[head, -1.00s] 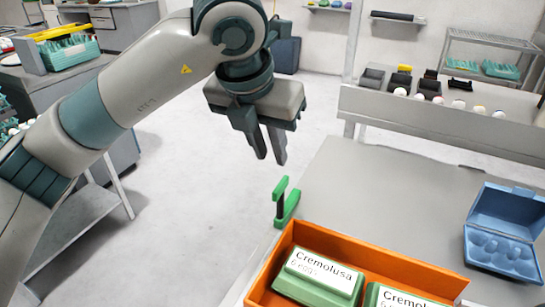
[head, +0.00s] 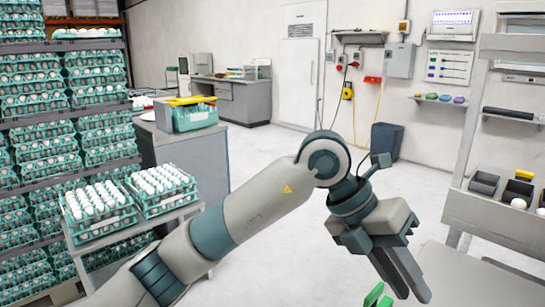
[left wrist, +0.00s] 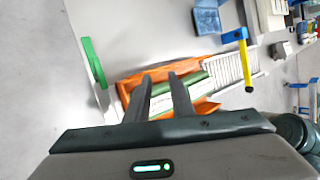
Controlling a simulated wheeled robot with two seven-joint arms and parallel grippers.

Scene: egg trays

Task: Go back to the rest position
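My left gripper (head: 403,277) hangs in the lower right of the head view with its fingers pointing down. In the left wrist view its two fingers (left wrist: 160,77) stand apart with nothing between them, so it is open and empty. Below and beyond the fingertips, the left wrist view shows an orange crate (left wrist: 128,84) with green cartons (left wrist: 195,80) in it, partly hidden by the fingers. My right gripper is in neither view.
A green upright piece (left wrist: 92,62) stands near the crate; its top shows in the head view (head: 375,295). A blue egg box (left wrist: 207,17) lies beyond the crate. Egg trays (head: 100,212) stand on a cart at left. Open floor (head: 270,165) lies behind my left arm.

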